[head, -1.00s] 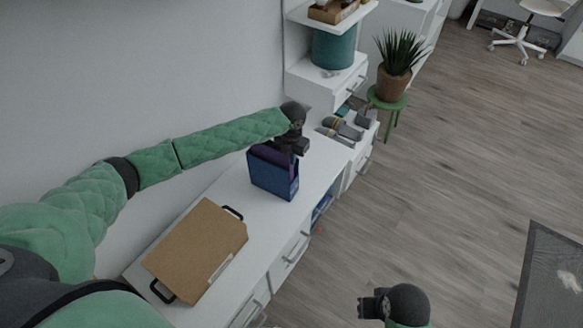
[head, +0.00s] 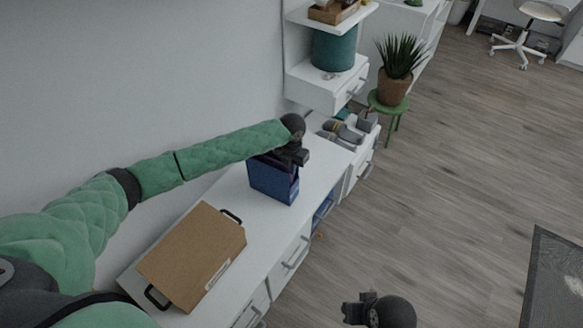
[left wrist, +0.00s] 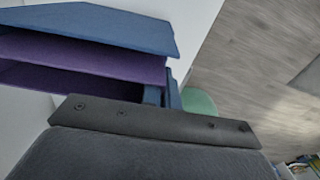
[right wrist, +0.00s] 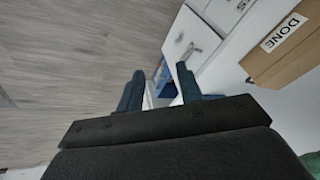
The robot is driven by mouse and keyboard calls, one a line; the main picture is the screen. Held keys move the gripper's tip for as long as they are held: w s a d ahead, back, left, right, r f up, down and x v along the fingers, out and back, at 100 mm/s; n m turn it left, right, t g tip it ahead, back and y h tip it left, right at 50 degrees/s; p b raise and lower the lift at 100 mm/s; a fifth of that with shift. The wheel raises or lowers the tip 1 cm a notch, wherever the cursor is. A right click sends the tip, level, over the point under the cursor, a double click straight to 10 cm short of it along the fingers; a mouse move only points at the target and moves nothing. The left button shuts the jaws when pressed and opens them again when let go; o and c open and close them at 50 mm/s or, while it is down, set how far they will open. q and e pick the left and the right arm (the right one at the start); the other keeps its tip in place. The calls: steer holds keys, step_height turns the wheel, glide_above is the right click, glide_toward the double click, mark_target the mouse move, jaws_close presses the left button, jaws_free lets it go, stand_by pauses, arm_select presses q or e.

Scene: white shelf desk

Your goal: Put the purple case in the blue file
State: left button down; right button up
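The blue file (head: 273,184) stands upright on the white desk in the head view, and its wall shows in the left wrist view (left wrist: 95,22). The purple case (left wrist: 95,52) is beside that wall, at least partly inside the file; its lower part is hidden. My left gripper (head: 294,158) is at the file's right upper end. In the left wrist view its fingers (left wrist: 163,92) are close together at the case's end edge and look shut on it. My right gripper (right wrist: 158,90) is open and empty, over the floor in front of the desk.
Grey and yellow items (head: 345,130) lie beyond the file. A potted plant (head: 394,85) stands on a green stool. Desk between box and file is clear.

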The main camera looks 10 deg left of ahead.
arm_select(q)
steer(key=c, duration=1.7)
jaws_free()
